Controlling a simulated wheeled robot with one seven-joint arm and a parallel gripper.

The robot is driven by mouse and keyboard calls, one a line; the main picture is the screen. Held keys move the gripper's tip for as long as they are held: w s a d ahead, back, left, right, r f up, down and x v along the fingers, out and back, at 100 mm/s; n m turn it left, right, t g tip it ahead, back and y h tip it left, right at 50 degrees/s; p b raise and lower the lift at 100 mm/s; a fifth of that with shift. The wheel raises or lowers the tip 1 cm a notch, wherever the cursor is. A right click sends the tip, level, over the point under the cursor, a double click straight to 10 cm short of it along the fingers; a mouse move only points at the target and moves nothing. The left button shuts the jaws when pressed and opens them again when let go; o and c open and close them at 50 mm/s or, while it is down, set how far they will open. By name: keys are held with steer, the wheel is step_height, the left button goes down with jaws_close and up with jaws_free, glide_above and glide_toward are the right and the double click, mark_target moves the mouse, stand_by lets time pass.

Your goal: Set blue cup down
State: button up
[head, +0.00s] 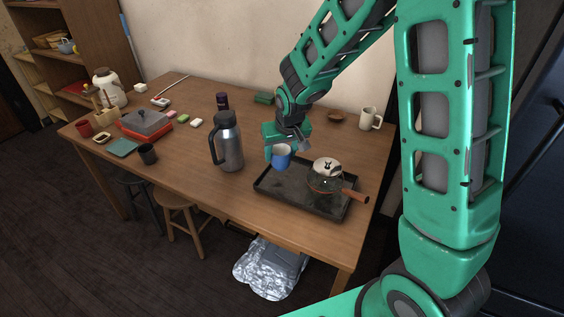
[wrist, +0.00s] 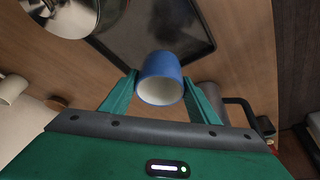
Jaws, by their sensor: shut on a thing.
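The blue cup (head: 281,158) has a white inside and is held by my green gripper (head: 278,150) over the left part of a dark tray (head: 263,189) on the wooden table. In the wrist view the blue cup (wrist: 161,78) sits between the two green fingers of my gripper (wrist: 160,95), its white opening facing the camera. The fingers are closed on its sides. The dark tray (wrist: 199,57) is beyond the cup in that view. I cannot tell the exact gap between cup and tray.
A tall grey flask (head: 229,143) stands left of the tray. A cream mug (head: 369,119) and a small brown bowl (head: 336,116) are behind. Bare table (head: 190,170) lies left of the flask.

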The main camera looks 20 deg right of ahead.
mark_target(282, 161)
steer(key=shift+w+d+f, duration=0.4)
steer(key=shift+w, duration=0.1)
steer(key=shift+f, duration=2)
steer(key=o, duration=1.2)
steer(key=shift+o, duration=0.2)
steer(key=v, duration=1.2)
